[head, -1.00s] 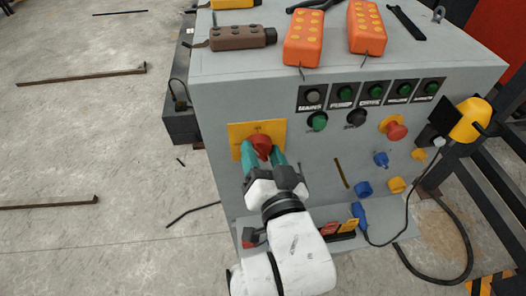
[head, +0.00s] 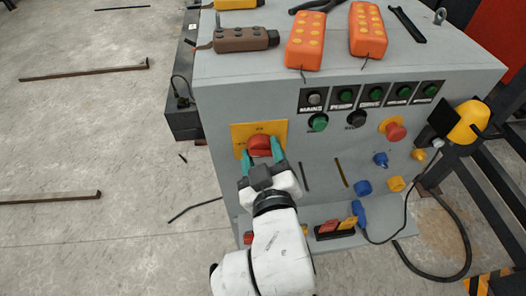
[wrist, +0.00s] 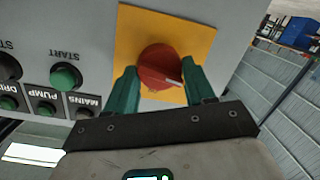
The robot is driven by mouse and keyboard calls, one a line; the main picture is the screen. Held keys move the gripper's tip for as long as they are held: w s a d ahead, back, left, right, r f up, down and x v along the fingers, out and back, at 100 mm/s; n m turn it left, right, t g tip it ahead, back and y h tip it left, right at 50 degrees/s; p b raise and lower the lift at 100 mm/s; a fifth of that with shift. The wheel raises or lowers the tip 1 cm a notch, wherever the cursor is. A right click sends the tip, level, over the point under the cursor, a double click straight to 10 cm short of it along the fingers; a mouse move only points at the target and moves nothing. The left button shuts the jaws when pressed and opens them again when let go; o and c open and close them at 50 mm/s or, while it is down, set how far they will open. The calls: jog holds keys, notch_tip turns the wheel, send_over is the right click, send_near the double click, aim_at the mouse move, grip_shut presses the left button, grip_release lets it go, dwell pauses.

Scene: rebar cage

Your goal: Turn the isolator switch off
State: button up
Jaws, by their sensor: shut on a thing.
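The isolator switch is a red rotary knob (head: 261,145) on a yellow plate (head: 240,133) at the left of the grey cabinet's front. My gripper (head: 262,153) has its green fingers on either side of the knob and is shut on it. In the wrist view the red knob (wrist: 160,67) sits between the two green fingertips (wrist: 160,78), with the yellow plate (wrist: 195,35) behind it. A pale mark shows on the knob's edge, toward the right finger. The lettering on the plate is too small to read.
Green, black and red push buttons (head: 396,131) lie right of the switch. Orange pendants (head: 306,40) and a brown one (head: 240,38) lie on the cabinet top (head: 440,60). A low tray (head: 335,228) and a black cable (head: 468,240) are below.

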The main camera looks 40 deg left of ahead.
jog(key=shift+n, duration=0.8)
jog(key=o, duration=1)
jog(key=b+v, duration=0.1)
jog(key=v, duration=0.9)
jog(key=shift+s+d+r+b, duration=0.1)
jog(key=shift+s+d+b, duration=0.1)
jog(key=shift+s+b, duration=0.15)
